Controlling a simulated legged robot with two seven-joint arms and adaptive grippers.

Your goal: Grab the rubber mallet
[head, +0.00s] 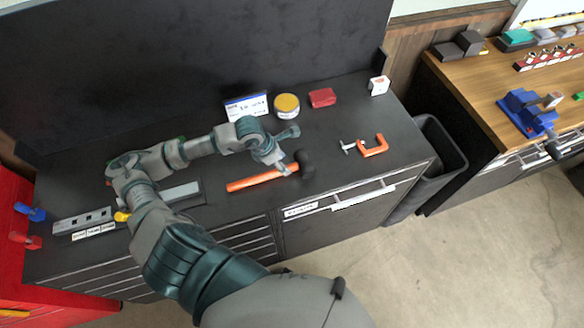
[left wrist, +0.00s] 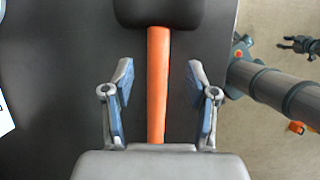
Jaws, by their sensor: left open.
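The rubber mallet lies on the dark worktop, its orange handle (head: 254,181) pointing left and its black head (head: 306,164) to the right. My left gripper (head: 290,151) is open above the handle, close to the head. In the left wrist view its two fingers (left wrist: 159,75) stand on either side of the orange handle (left wrist: 157,90), with gaps on both sides. The black head (left wrist: 157,12) is at the top, cut by the frame edge. Height above the handle is hard to judge. What looks like my right gripper (left wrist: 296,45) is small at the right edge there, over the floor.
An orange clamp (head: 373,146) lies right of the mallet. A yellow-lidded tin (head: 286,105), a red block (head: 322,97) and a small white box (head: 379,85) stand behind. A grey bar (head: 180,193) lies left of the handle. A dark bin (head: 440,150) stands beside the bench.

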